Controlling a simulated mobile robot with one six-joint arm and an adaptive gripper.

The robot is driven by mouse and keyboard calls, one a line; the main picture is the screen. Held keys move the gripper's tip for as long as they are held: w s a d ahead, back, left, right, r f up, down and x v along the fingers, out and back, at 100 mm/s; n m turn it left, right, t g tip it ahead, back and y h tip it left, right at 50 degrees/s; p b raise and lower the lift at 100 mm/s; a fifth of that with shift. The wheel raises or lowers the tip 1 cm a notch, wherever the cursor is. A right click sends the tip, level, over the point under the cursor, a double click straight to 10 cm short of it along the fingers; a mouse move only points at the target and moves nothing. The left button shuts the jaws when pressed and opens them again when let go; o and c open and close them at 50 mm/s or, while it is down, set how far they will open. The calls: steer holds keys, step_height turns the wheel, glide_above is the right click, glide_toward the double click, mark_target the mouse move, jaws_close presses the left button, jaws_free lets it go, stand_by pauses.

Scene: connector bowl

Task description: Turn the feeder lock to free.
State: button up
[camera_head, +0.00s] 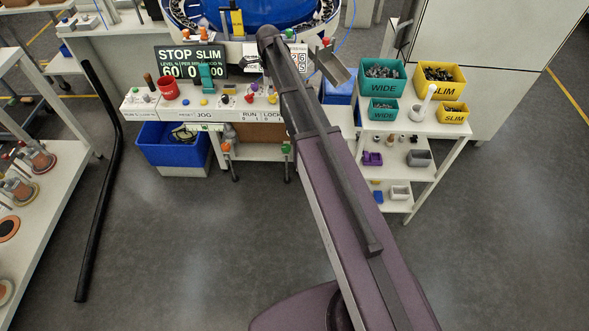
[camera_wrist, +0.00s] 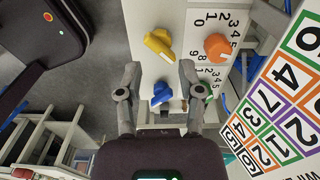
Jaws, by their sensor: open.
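In the head view a white console (camera_head: 190,108) carries knobs and buttons, with a label reading LOCK (camera_head: 272,115) at its right part. In the wrist view a pale panel carries a yellow knob (camera_wrist: 159,45), an orange knob (camera_wrist: 217,46) and a blue knob (camera_wrist: 161,93). Digits are printed around the orange knob. I cannot tell which control is the feeder lock. My gripper (camera_wrist: 160,72) is open, its two fingers apart. The blue knob appears between the fingers, the yellow knob just past the tips. Contact cannot be told. The gripper is not distinguishable in the head view.
A blue bowl (camera_head: 245,12) stands behind the console, with a STOP SLIM display (camera_head: 190,62) at its front left. A metal chute (camera_head: 331,66) and a shelf with green WIDE bins (camera_head: 381,82) and yellow SLIM bins (camera_head: 440,77) stand right. A number card (camera_wrist: 285,95) lies right of the gripper.

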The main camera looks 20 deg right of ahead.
steer(key=shift+r+p, duration=4.9)
steer(key=shift+r, duration=0.35)
steer(key=s+f+n+b, duration=2)
steer(key=s+f+b, duration=0.5)
steer(key=s, duration=0.3)
steer(key=shift+s, duration=0.25)
steer(key=shift+r, duration=0.15)
step_height(320, 180, up, 12)
steer(key=s+n+p, duration=0.1)
steer(key=p, duration=1.1)
steer(key=shift+f, duration=0.2)
